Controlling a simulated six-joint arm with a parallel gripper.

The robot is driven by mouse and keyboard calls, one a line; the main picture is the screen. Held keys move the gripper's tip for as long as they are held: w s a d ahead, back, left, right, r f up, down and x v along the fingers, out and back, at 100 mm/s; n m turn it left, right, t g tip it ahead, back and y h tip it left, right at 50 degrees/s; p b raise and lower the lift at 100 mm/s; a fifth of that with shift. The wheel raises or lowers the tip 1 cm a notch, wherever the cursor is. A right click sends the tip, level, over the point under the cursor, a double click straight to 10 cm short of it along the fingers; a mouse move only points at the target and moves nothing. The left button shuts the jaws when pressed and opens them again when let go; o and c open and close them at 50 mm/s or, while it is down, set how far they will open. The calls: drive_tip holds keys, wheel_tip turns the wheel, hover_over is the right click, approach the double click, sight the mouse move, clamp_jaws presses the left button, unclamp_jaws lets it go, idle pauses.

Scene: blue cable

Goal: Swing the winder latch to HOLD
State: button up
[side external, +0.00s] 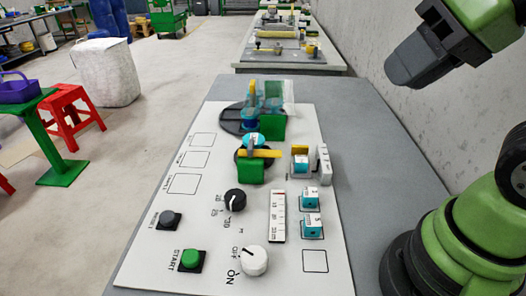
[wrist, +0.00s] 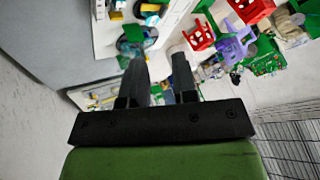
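A pale panel (side external: 165,225) lies on the grey table. At its far end is a winder-like unit: a black disc (side external: 232,120), a green block (side external: 272,127), blue and yellow parts and a clear plate (side external: 288,97). Nearer stands a second green block (side external: 250,171) with a yellow bar (side external: 260,153) across it and a cyan cap (side external: 254,139). I cannot tell which part is the latch, and no HOLD mark is readable. My gripper (wrist: 159,62) is open in the wrist view, its fingers apart with nothing between them. It is well away from the panel.
A wall runs along the right. The space above the panel is clear.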

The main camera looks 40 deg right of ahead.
drive_tip(key=w+n, duration=0.1)
drive_tip(key=n, duration=0.1)
drive_tip(key=w+f+n+g, duration=0.1)
drive_tip(key=n, duration=0.1)
drive_tip(key=w+n+g+h, duration=0.1)
drive_tip(key=w+n, duration=0.1)
drive_tip(key=shift+w+f+n, duration=0.1)
drive_tip(key=shift+f+n, duration=0.15)
drive_tip(key=shift+n, duration=0.15)
clamp_jaws()
drive_tip(key=w+a+f+n+g+h, duration=0.1)
drive_tip(key=w+f+n, duration=0.4)
drive_tip(key=n, duration=0.6)
drive_tip(key=w+a+f+n+h, duration=0.3)
drive_tip(key=w+a+f+n, duration=0.3)
drive_tip(key=n, duration=0.6)
drive_tip(key=shift+f+g, duration=0.4)
drive_tip(key=shift+f, duration=0.6)
drive_tip(key=shift+w, duration=0.1)
